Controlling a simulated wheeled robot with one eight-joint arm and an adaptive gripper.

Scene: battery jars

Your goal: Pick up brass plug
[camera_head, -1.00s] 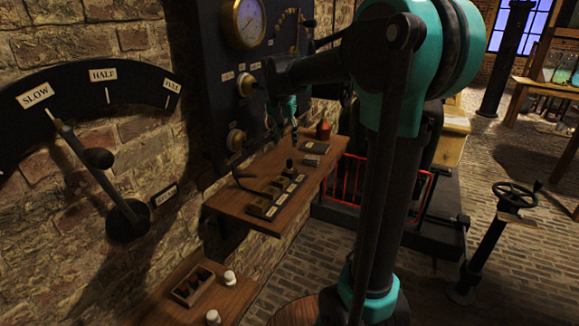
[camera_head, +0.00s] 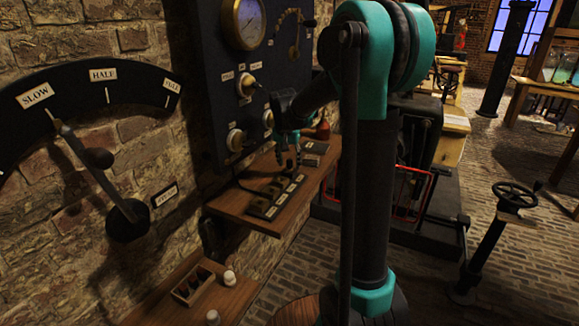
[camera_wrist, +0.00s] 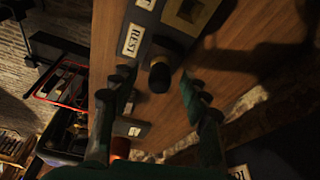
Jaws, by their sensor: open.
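A dark, round-topped plug handle (camera_wrist: 160,74) stands at the end of a labelled black block (camera_wrist: 150,40) in the wrist view. The block (camera_head: 262,211) also shows on the wooden shelf (camera_head: 240,222) in the head view. My gripper (camera_wrist: 158,80) is open, with one finger on each side of the handle and a visible gap to each. In the head view my gripper (camera_head: 290,160) is low over the far end of the block and hides the plug. A brass socket plate (camera_wrist: 190,10) is beside it on the block.
A dark panel with a gauge (camera_head: 244,22) and knobs rises behind the shelf. A red bottle (camera_head: 322,131) and a small labelled box (camera_head: 316,147) stand farther along the shelf. A lower shelf holds a small tray (camera_head: 195,287) and white pieces.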

